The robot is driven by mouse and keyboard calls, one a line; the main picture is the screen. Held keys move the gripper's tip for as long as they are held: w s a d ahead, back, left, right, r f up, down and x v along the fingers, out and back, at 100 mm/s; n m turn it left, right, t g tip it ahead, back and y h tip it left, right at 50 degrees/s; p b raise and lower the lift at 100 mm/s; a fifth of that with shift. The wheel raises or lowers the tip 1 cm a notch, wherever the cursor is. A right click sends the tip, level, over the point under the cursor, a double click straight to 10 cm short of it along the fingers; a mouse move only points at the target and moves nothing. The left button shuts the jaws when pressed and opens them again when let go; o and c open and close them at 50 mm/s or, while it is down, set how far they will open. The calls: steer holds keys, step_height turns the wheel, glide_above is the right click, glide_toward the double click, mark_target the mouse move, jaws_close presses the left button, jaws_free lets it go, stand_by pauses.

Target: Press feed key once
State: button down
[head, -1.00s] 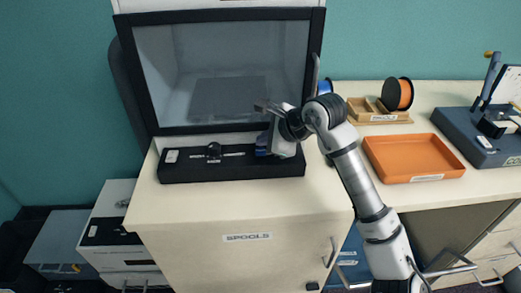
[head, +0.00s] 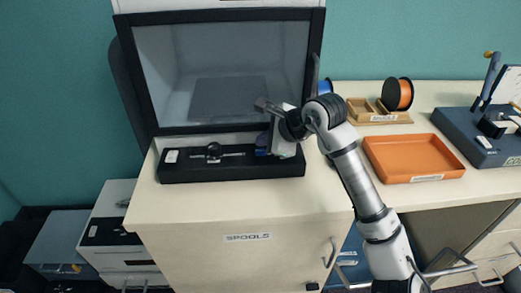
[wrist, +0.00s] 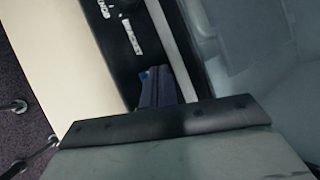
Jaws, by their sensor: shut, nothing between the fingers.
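A printer-like machine (head: 139,75) with a large grey window stands on the cabinet. The labels are too small to read, so I cannot tell which control is the feed key. My gripper (head: 262,143) is shut and empty, low over the right part of the strip. In the wrist view its dark blue fingers (wrist: 160,88) reach the strip (wrist: 120,50). A small bright blue patch (wrist: 144,74) shows beside the fingertips. Whether they touch anything is unclear.
An orange tray (head: 410,180) lies on the counter right of my arm. Behind it is a wooden holder (head: 378,118) with an orange-and-black spool (head: 397,93). A dark blue lever device (head: 465,135) stands at far right. The cabinet top before the strip is clear.

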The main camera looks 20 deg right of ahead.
mark_target(264, 152)
steer(key=shift+f+b, duration=0.2)
steer(key=shift+b, duration=0.1)
steer(key=shift+f+b, duration=0.3)
steer(key=shift+b, duration=0.35)
steer(key=shift+f+b, duration=0.4)
steer(key=shift+b, duration=0.4)
stand_by(0.7)
steer(key=shift+r, duration=0.85)
steer(key=shift+r+p, duration=0.8)
steer(key=shift+r, duration=1.75)
